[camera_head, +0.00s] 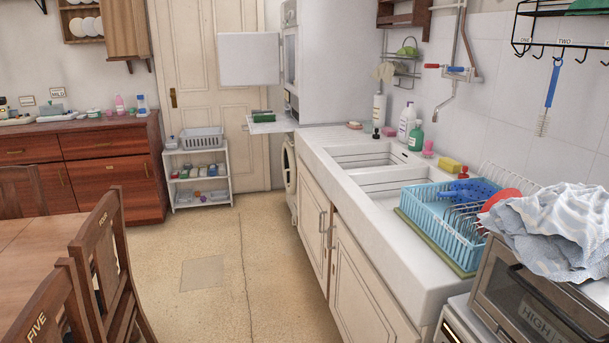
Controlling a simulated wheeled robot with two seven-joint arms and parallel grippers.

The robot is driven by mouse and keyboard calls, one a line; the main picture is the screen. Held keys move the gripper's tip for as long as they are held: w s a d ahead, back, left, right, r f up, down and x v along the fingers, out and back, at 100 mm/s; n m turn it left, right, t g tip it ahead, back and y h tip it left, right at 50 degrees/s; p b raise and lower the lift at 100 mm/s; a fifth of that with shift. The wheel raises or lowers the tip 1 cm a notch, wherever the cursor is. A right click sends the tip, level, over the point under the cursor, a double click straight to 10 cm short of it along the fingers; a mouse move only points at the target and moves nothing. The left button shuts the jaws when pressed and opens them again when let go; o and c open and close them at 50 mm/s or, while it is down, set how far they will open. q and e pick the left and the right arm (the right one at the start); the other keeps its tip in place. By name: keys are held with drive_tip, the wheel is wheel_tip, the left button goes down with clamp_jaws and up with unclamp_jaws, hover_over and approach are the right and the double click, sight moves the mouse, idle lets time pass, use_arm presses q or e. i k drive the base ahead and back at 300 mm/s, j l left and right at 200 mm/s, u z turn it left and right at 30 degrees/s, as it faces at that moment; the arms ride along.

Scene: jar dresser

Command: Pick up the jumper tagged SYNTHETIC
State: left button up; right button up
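A crumpled pale blue and white cloth (555,228) lies on top of a toaster oven at the right edge. It may be a garment, but I cannot tell if it is a jumper. No tag reading SYNTHETIC is legible anywhere in the head view. Neither of my grippers is in view.
A blue dish rack (440,222) stands beside the white sink (385,180), left of the toaster oven (535,300). Wooden chairs (105,260) and a table (30,250) stand at left. A white shelf trolley (198,177) stands at the back. The middle floor is clear.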

sight(258, 117)
drive_tip(key=i+j+u, duration=0.1)
drive_tip(key=i+u, duration=0.35)
drive_tip(key=i, duration=3.75)
drive_tip(key=i+z, duration=0.1)
drive_tip(key=i, duration=0.5)
drive_tip(key=i+j+z, duration=0.15)
drive_tip(key=i, duration=0.45)
drive_tip(key=i+j+z, duration=0.1)
drive_tip(key=i, duration=0.45)
